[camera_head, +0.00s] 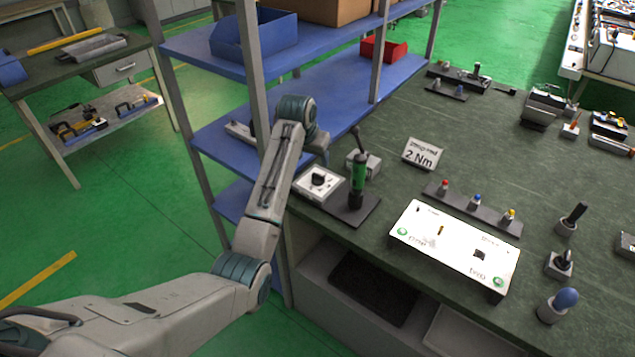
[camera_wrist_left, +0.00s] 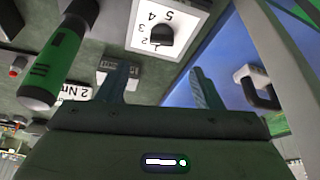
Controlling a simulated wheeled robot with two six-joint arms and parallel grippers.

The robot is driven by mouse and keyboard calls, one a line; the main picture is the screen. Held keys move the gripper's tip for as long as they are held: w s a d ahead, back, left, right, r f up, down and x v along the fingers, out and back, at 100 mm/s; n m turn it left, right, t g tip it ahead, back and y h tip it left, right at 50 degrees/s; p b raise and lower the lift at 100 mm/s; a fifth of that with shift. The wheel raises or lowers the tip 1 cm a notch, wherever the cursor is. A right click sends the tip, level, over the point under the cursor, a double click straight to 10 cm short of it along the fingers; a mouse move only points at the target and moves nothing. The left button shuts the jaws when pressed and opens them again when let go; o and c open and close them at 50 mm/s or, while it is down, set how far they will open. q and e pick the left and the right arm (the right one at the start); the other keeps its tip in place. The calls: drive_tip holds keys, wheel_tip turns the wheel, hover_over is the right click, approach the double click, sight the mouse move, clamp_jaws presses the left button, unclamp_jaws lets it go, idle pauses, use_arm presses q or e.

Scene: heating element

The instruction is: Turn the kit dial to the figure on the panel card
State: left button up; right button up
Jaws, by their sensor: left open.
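The kit dial is a black knob (camera_head: 318,180) on a white square plate (camera_head: 305,192), beside a green-handled tool. In the left wrist view the knob (camera_wrist_left: 160,36) is ringed by figures, among them 5, 4 and 2; its exact setting is hard to read. The panel card (camera_head: 423,154) stands behind the tool and reads "2 Nm"; it shows partly in the left wrist view (camera_wrist_left: 76,92). My left gripper (camera_wrist_left: 162,80) is open and empty, its fingers apart from the knob. In the head view its fingers are mostly hidden behind the arm. My right gripper is not seen.
The green tool (camera_head: 357,188) stands upright close to the dial. A blue shelf (camera_head: 330,88) with grey posts rises at the left. A white panel (camera_head: 455,250) and a rack of coloured knobs (camera_head: 473,207) lie to the right. The bench (camera_head: 480,140) has free room behind.

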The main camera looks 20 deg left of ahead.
use_arm(q)
drive_tip(key=p, duration=0.1)
approach(318, 175)
drive_tip(key=shift+a+x, duration=0.2)
drive_tip(key=shift+x, duration=1)
drive_tip(key=x, duration=0.2)
drive_tip(key=p+x, duration=0.1)
drive_tip(key=x, duration=0.1)
drive_tip(key=shift+d+f, duration=0.25)
drive_tip(key=shift+f, duration=0.1)
drive_tip(key=shift+w+f, duration=0.25)
drive_tip(key=shift+f, duration=0.25)
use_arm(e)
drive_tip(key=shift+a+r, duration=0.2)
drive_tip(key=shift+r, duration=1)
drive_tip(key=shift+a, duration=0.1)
use_arm(q)
drive_tip(key=c, duration=1)
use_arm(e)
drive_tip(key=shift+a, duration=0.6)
